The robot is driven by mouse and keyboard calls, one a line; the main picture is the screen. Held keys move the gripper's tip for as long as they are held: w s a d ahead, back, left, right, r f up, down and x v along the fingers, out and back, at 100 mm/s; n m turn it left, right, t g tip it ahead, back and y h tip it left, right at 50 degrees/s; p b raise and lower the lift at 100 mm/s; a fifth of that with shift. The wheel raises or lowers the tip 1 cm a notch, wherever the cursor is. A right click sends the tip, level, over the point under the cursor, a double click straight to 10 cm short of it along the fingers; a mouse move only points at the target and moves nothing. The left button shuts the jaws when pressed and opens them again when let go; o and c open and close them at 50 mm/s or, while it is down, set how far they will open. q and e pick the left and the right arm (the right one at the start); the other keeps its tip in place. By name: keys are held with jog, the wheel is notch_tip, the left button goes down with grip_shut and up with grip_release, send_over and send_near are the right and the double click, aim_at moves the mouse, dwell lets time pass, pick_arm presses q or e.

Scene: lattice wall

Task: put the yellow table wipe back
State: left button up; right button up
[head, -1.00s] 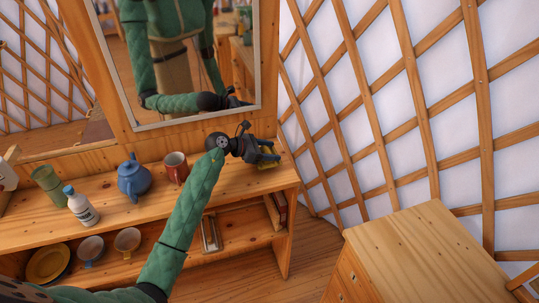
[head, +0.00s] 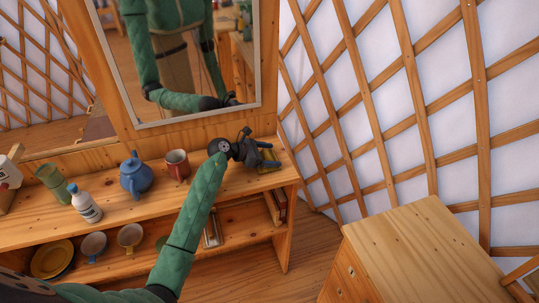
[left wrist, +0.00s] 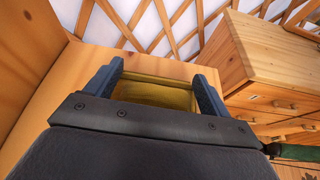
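The yellow table wipe (head: 269,158) lies at the right end of the wooden cabinet's top (head: 225,185), near the lattice wall. My left gripper (head: 262,158) is over the cabinet top, just left of the wipe. In the left wrist view, the wipe (left wrist: 153,95) shows between the two blue fingers of my left gripper (left wrist: 156,70). The fingers stand wide apart and look open; their inner contact with the wipe is hard to make out. My right gripper is not in view.
A red mug (head: 177,164), blue teapot (head: 135,176), white bottle (head: 86,206) and green cup (head: 52,181) stand on the cabinet top, left of my arm. A mirror (head: 190,60) rises behind. A wooden chest (head: 415,245) stands at right, with open floor between.

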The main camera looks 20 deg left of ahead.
aim_at(266, 154)
pick_arm(q)
jog(key=shift+r, duration=0.1)
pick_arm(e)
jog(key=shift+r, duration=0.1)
pick_arm(q)
jog(key=shift+s+a, duration=0.15)
jog(key=shift+a, duration=0.15)
jog(key=v, duration=0.6)
jog(key=shift+s+a+r, duration=0.15)
jog(key=shift+s+a, duration=0.05)
jog(key=shift+a, duration=0.1)
jog(key=v, duration=0.4)
jog(key=shift+s+a+r, duration=0.1)
jog(key=shift+a+r, duration=0.05)
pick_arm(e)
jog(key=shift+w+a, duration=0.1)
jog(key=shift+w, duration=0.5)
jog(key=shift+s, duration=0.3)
